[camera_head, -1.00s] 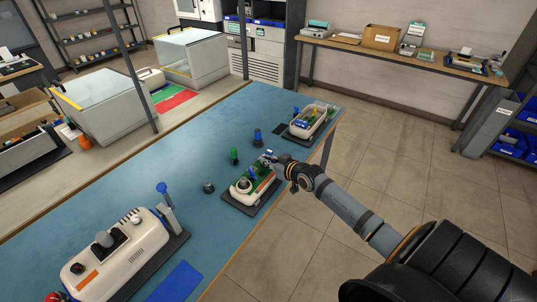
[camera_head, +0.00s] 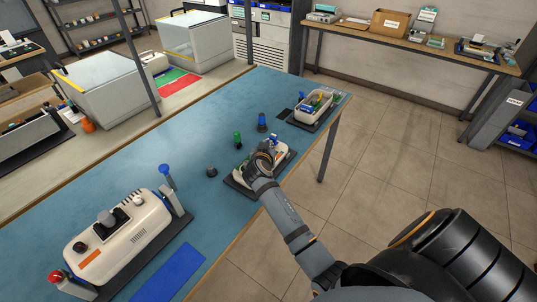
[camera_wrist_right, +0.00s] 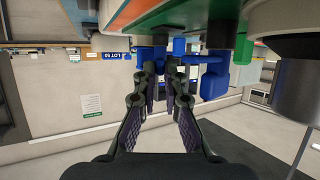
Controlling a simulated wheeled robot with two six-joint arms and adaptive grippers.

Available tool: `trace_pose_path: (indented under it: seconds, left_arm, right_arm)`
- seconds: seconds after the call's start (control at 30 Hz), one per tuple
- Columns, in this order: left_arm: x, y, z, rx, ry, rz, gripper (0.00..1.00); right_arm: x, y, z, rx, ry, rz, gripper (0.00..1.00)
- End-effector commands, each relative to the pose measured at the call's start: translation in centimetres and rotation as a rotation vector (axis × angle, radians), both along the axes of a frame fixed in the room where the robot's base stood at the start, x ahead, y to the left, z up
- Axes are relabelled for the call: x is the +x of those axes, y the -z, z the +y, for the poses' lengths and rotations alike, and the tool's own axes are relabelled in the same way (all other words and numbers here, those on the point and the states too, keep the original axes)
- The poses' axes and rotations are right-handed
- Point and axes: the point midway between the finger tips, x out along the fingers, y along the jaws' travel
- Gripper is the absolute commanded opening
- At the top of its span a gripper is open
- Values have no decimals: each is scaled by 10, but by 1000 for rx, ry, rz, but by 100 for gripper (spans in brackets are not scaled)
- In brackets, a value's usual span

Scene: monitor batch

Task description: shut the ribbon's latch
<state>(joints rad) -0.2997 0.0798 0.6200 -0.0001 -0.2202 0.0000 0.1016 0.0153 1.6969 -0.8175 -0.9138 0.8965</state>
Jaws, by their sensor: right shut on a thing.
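The open unit (camera_head: 279,157), with a white shell, sits on a dark base at the table's right edge. My right gripper (camera_head: 262,150) is over it and hides most of its inside. In the right wrist view a green board (camera_wrist_right: 205,43) spans the top. My right gripper (camera_wrist_right: 163,72) is shut on a blue piece (camera_wrist_right: 152,53) under the board's edge. A second blue piece (camera_wrist_right: 215,82) hangs just right of the fingers. I cannot make out the ribbon, or which blue piece is its latch. My left gripper is not in view.
A closed white unit (camera_head: 120,240) with knobs stands at the front left. A white tray of parts (camera_head: 314,105) is at the far end. A green peg (camera_head: 237,139), a blue peg (camera_head: 262,122) and a dark knob (camera_head: 211,171) stand nearby. The table's middle left is clear.

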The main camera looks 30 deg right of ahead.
Motion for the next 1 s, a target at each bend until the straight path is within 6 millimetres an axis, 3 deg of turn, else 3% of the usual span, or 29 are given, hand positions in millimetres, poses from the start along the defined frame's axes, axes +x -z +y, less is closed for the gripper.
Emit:
trace_pose_path:
  seconds: [0.03,0.3,0.93,0.97,1.0]
  left_arm:
    - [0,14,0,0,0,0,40]
    - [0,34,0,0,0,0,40]
    - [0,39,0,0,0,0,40]
    - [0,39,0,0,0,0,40]
    - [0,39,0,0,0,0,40]
  right_arm:
    - [1,8,2,6,27,0,0]
    - [3,4,3,3,140,3,0]
    - [3,2,4,2,180,7,0]
    - [3,2,4,2,180,7,13]
    - [3,2,4,2,180,7,19]
